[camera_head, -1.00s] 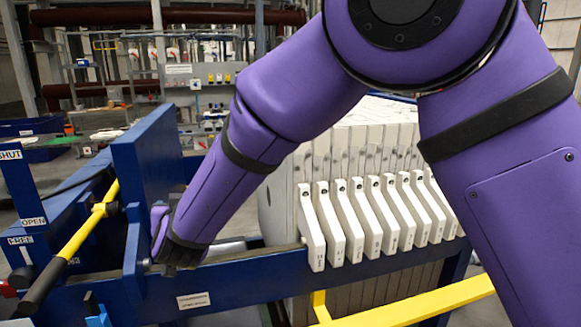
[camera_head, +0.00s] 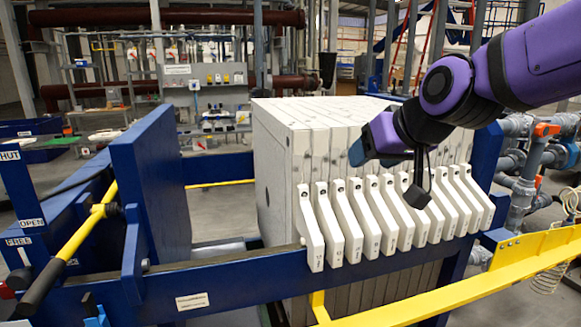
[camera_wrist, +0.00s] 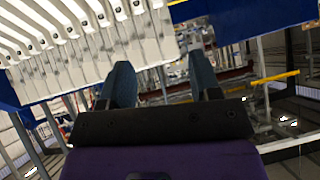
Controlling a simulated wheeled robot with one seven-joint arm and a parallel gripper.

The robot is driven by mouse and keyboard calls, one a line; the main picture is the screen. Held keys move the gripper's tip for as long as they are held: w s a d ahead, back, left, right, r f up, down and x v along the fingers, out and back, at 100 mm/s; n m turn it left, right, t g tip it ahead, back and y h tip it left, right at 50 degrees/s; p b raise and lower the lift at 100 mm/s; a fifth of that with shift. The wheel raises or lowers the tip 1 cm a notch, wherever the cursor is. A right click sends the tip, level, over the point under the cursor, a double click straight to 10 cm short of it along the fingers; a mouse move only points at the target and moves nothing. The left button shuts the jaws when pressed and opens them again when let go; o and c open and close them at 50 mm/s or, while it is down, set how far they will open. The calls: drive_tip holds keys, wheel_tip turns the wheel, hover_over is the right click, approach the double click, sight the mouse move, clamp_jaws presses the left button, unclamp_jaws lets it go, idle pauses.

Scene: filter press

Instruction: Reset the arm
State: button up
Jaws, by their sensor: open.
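My gripper (camera_head: 388,172) is at the end of my purple arm, which reaches in from the upper right in the head view. It is in front of and above the row of white plate handles. In the wrist view its two blue-grey fingers (camera_wrist: 165,85) stand apart with nothing between them. The white filter plates (camera_head: 283,150) hang in a pack at the middle right. Their handles (camera_head: 311,235) stick out along the blue side rail (camera_head: 232,295). The wrist view shows the plates (camera_wrist: 75,45) at its upper left.
A blue press head (camera_head: 150,185) and a yellow lever (camera_head: 88,228) with a black grip are at the left, beside OPEN and FREE labels. A yellow rail (camera_head: 470,292) crosses the lower right. Pipes (camera_head: 535,160) stand at the far right. A gap lies between press head and plates.

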drive_tip(key=s+d+f+m+g+h, duration=0.1)
drive_tip(key=s+d+h, duration=0.1)
drive_tip(key=s+d, duration=0.6)
drive_tip(key=s+d+f+m+g+h, duration=0.2)
drive_tip(key=s+d, duration=0.6)
drive_tip(key=s, duration=0.3)
drive_tip(key=shift+f+g, duration=0.3)
drive_tip(key=shift+w, duration=0.2)
